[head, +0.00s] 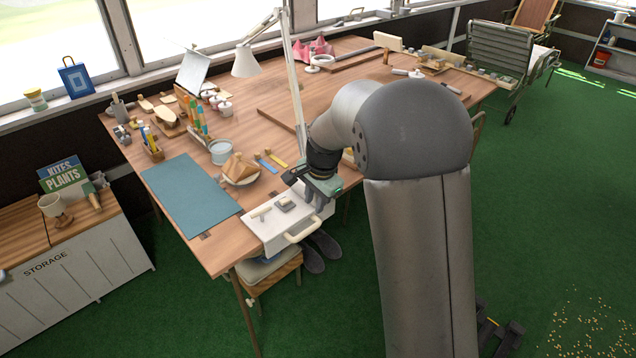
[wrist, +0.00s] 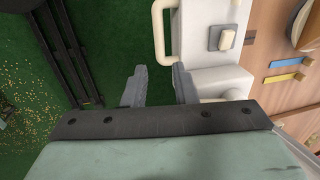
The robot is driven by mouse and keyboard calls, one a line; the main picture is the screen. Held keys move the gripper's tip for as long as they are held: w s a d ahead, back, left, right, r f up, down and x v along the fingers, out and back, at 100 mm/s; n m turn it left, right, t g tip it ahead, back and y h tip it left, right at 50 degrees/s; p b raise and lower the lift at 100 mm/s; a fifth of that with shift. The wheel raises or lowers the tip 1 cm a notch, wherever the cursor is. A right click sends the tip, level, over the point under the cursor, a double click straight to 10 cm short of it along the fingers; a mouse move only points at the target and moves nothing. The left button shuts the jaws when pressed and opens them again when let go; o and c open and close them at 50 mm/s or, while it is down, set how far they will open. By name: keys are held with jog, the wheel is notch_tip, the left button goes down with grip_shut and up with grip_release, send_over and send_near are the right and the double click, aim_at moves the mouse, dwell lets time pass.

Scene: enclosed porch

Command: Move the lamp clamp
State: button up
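A white desk lamp (head: 246,62) stands at the worktable's near side, and its pole (head: 291,85) runs down behind my arm. The foot of the pole and any clamp there are hidden by my wrist, so I cannot make out the lamp clamp. My gripper (head: 318,196) is just right of a white box-like unit (head: 270,232) at the table's front edge. In the wrist view my gripper (wrist: 160,88) is open, with its fingers apart and nothing held. The right finger overlaps the edge of the white unit (wrist: 205,72); contact cannot be told.
A stool (head: 268,268) stands below.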

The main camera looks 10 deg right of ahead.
notch_tip(320, 180, up, 6)
jog(key=shift+s+d+r, duration=0.2)
jog(key=shift+s+d, duration=0.15)
jog(key=shift+s, duration=0.1)
jog(key=shift+s, duration=0.1)
jog(key=s+d+n+p, duration=0.1)
jog(key=s+d+n, duration=0.1)
jog(key=s, duration=0.8)
jog(key=s+d+r+n+p, duration=0.1)
jog(key=s+n, duration=0.4)
jog(key=s, duration=0.5)
jog(key=s+d+n+g+h+p, duration=0.1)
jog(key=s+d+n, duration=0.2)
jog(key=s, duration=0.7)
jog(key=shift+r+n+p, duration=0.25)
jog(key=shift+n+p, duration=0.05)
jog(key=shift+n, duration=0.2)
